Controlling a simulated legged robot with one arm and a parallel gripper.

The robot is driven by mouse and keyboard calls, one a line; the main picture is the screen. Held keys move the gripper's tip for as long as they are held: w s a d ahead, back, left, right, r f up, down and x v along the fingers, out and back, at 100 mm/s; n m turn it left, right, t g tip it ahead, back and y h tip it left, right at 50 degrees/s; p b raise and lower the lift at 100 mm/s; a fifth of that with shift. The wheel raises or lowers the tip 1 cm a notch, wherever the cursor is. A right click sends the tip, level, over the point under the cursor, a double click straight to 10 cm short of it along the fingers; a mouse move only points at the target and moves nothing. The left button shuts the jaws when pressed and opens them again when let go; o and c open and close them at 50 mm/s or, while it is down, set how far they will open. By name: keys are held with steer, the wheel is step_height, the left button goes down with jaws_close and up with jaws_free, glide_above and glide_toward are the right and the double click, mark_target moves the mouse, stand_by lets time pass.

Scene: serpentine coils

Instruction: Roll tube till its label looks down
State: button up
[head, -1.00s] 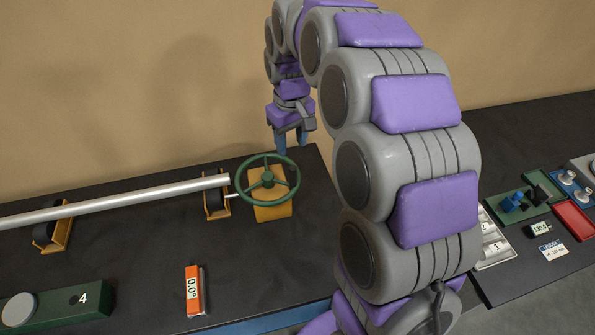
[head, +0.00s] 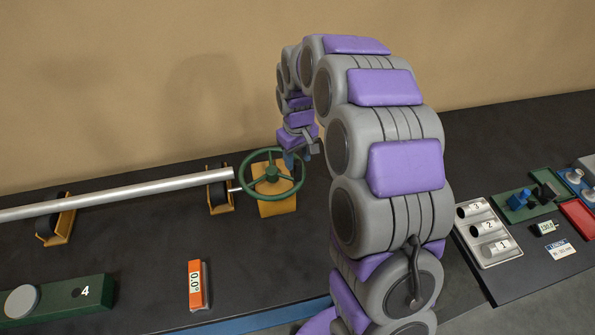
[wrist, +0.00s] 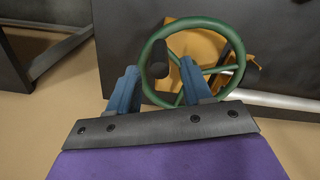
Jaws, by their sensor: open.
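The tube (head: 110,195) is a long silver pipe lying across two orange roller stands, one at its left (head: 57,222) and one near its right end (head: 219,192). No label shows on its visible side. A green handwheel (head: 272,175) on an orange base (head: 277,206) stands just right of the tube's end. My gripper (head: 293,160) is at the wheel's far right rim. In the wrist view my gripper's blue fingers (wrist: 160,90) are apart, with the green wheel (wrist: 150,72) and its dark knob (wrist: 159,58) in front of and between them.
An orange display reading 0.0° (head: 198,285) stands at the front. A green box marked 4 (head: 65,298) with a round grey button (head: 21,301) is at front left. Right of my arm are a numbered tray (head: 489,232), small green trays and a red tray (head: 579,216).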

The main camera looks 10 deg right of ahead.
mark_target(298, 170)
step_height(298, 170, down, 6)
steer(key=shift+r, duration=0.1)
stand_by(0.4)
jaws_close()
stand_by(0.5)
